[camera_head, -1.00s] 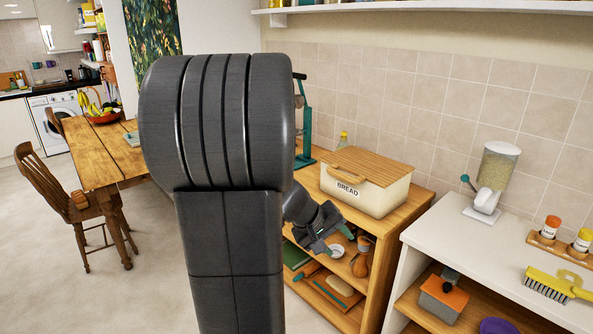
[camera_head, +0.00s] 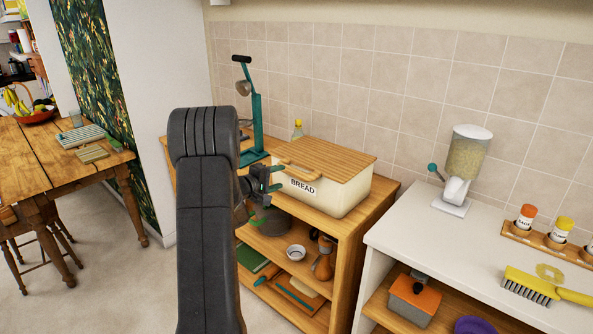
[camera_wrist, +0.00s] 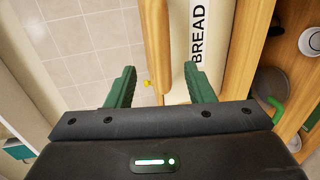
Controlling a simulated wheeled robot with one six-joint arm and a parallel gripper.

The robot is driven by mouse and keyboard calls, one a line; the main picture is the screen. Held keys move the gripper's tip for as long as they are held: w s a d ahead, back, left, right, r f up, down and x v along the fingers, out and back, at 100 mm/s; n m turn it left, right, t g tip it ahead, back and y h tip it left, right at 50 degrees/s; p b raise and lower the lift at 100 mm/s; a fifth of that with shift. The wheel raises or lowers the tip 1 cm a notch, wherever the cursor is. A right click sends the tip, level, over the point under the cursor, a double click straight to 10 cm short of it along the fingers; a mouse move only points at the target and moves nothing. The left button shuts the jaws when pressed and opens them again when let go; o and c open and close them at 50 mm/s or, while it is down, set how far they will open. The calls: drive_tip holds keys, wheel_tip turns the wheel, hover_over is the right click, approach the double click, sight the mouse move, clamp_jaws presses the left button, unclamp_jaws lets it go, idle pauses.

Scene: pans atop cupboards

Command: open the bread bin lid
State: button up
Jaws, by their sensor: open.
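The bread bin (camera_head: 345,202) is a cream box marked BREAD, standing on the wooden cupboard top. Its wooden lid (camera_head: 335,160) is closed, with a wooden handle (camera_head: 299,171) along the front edge. My gripper (camera_head: 281,178) is open just in front of the bin's left front, close to the handle. In the wrist view my gripper (camera_wrist: 165,86) has its two green fingers spread, and the lid's handle (camera_wrist: 157,45) and the cream bin front (camera_wrist: 180,60) show between and beyond them. I cannot tell whether a finger touches the bin.
Shelves below hold a white bowl (camera_head: 296,253) and other kitchenware. A white counter (camera_head: 415,227) to the right bears a grain dispenser (camera_head: 465,165). The tiled wall (camera_head: 400,90) is behind.

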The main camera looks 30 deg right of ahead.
drive_tip(key=p+x, duration=0.3)
drive_tip(key=x, duration=0.8)
drive_tip(key=shift+f, duration=0.1)
clamp_jaws()
